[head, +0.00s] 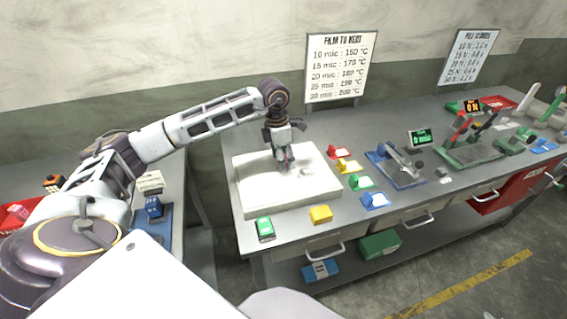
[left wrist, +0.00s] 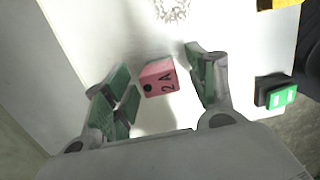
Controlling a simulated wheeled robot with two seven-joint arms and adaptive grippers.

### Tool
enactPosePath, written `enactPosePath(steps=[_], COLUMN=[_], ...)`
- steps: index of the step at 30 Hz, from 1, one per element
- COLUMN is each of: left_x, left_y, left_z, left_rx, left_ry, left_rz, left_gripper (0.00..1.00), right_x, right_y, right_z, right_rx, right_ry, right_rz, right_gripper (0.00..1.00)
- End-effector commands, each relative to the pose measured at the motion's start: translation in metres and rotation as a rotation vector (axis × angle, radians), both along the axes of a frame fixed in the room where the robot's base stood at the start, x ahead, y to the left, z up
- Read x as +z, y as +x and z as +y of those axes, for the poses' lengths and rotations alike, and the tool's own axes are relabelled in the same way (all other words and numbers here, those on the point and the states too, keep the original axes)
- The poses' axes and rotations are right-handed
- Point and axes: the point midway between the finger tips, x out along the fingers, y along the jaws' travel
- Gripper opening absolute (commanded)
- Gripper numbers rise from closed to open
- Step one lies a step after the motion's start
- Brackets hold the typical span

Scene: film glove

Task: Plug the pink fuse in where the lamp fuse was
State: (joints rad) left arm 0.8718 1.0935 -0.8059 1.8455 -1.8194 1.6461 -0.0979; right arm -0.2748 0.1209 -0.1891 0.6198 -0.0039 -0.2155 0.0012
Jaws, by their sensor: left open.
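The pink fuse (left wrist: 158,75), a small block marked 2A, shows in the left wrist view on the white slab (left wrist: 80,40), between the two fingers of my left gripper (left wrist: 157,80). The fingers are open, with a gap on either side of the fuse. In the head view my left gripper (head: 286,160) points down just above the white slab (head: 265,195) on the bench. The fuse is mostly hidden there by the fingers. I cannot identify a lamp fuse or its empty socket. My right gripper is not in view.
A pale crumpled item (head: 306,171) lies right of the gripper. Red (head: 339,152), yellow (head: 321,214), green (head: 265,228) and blue (head: 374,200) blocks stand around the slab. A blue lever device (head: 395,165) is further right. A lower side table (head: 168,225) stands left, across a gap.

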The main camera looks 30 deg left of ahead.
Motion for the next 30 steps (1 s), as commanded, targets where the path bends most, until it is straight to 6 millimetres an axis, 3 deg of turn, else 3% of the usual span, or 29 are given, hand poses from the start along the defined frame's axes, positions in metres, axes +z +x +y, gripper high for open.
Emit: enactPosePath(steps=[9,19,30], left_x=[-0.012,-0.012,-0.012], left_y=[0.001,0.001,0.001], left_z=[-0.001,-0.001,-0.001], left_rx=[0.0,0.0,0.0], left_ry=[-0.001,-0.001,-0.001], left_rz=[-0.001,-0.001,-0.001], left_gripper=[0.57,0.57,0.1], right_x=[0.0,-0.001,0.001], right_y=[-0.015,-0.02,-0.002], right_z=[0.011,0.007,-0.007], right_rx=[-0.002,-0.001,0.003], right_ry=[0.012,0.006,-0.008], right_rz=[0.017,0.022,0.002], right_gripper=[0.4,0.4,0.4])
